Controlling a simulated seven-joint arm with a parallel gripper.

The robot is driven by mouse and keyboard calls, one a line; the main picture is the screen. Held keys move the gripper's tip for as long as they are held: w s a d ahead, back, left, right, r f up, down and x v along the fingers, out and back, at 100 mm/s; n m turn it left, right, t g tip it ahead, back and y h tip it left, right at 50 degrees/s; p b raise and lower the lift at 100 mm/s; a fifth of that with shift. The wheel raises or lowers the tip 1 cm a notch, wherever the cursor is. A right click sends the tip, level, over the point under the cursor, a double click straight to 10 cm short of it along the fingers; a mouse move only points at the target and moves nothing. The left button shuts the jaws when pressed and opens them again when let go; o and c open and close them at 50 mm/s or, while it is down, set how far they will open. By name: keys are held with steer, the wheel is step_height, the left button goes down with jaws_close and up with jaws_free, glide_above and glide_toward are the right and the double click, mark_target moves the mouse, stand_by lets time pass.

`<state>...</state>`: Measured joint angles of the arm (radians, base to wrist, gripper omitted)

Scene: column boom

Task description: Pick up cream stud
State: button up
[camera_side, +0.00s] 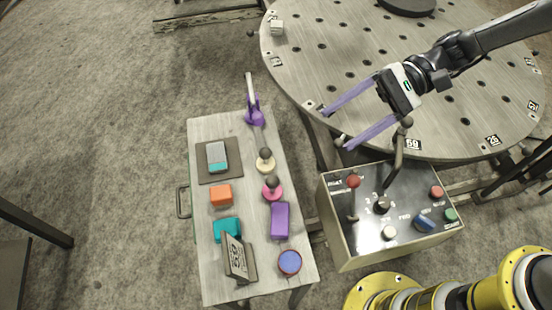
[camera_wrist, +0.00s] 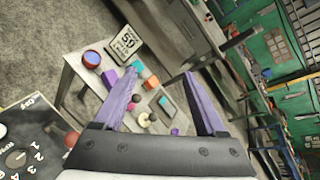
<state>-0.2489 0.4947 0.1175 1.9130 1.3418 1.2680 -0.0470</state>
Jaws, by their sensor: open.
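The cream stud (camera_side: 265,167) has a round cream base and a dark round knob on top. It stands upright near the right edge of a small grey table, and it also shows in the wrist view (camera_wrist: 143,120) between my fingers, farther off. My gripper (camera_side: 337,131) is open and empty, with two purple fingers spread apart.
A pink stud (camera_side: 272,193) stands just below the cream one. A purple clamp-like thing (camera_side: 254,112), a grey-teal block on a dark pad (camera_side: 204,176) and a purple block (camera_side: 280,220) are nearby. A control box (camera_side: 340,230) and round table (camera_side: 330,60) stand to the right.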

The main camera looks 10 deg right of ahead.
mark_target(274, 165)
steer(key=w+a+f+m+t+y, duration=0.1)
steer(key=w+a+f+m+t, duration=0.1)
steer(key=f, duration=0.5)
steer(key=w+a+f+m+t+y, duration=0.2)
steer(key=w+a+f+m, duration=0.1)
steer(key=f, duration=0.5)
steer(key=w+a+f+m+t+y, duration=0.1)
steer(key=w+a+f+m+t, duration=0.2)
steer(key=f+m, duration=0.3)
steer(key=shift+w+a+f, duration=0.3)
steer(key=shift+w+f, duration=0.4)
steer(key=shift+w, duration=0.1)
steer(key=shift+a+f, duration=0.15)
steer(key=shift+w+a, duration=0.2)
steer(key=shift+a, duration=0.6)
steer(key=shift+w+a+r, duration=0.15)
steer(key=shift+w+a, duration=0.1)
steer(key=shift+a, duration=0.65)
steer(key=shift+w+a+r, duration=0.2)
steer(key=shift+w+a, duration=0.1)
steer(key=shift+a, duration=0.55)
steer(key=shift+w+a+r, duration=0.15)
steer(key=shift+w+a, duration=0.1)
steer(key=shift+a, duration=0.65)
steer(key=shift+c, duration=0.2)
jaws_close()
